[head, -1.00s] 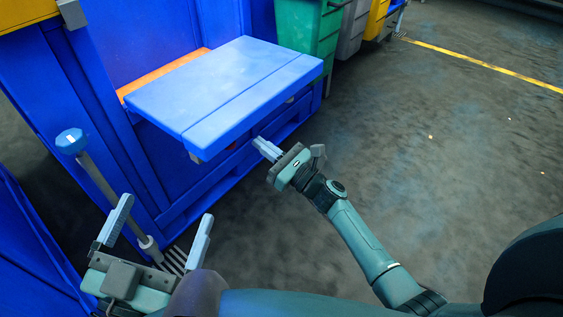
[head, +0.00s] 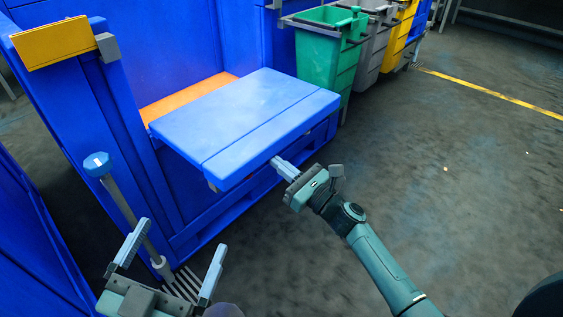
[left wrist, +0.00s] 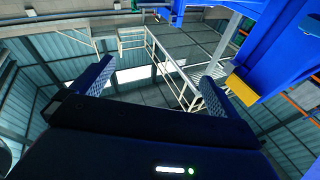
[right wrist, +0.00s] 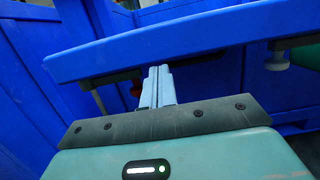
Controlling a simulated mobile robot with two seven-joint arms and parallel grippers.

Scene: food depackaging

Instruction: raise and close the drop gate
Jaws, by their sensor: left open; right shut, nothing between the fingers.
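The drop gate (head: 250,125) is a blue panel, lying lowered and near level, sticking out from the front of the blue container. Its underside edge shows in the right wrist view (right wrist: 190,42). My right gripper (head: 283,167) is shut and empty, its fingertips at the gate's front edge. In the right wrist view the closed fingers (right wrist: 157,82) reach just below the panel's edge; I cannot tell whether they touch it. My left gripper (head: 170,262) is open and empty, low at the left, away from the gate. Its open fingers (left wrist: 150,92) also show in the left wrist view.
The blue container (head: 120,130) has an orange floor (head: 185,97) and a yellow block (head: 52,44) on its left post. A fork-like tool with a blue knob (head: 97,163) leans beside it. Green (head: 322,62), grey and yellow bins stand behind. The floor at right is clear.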

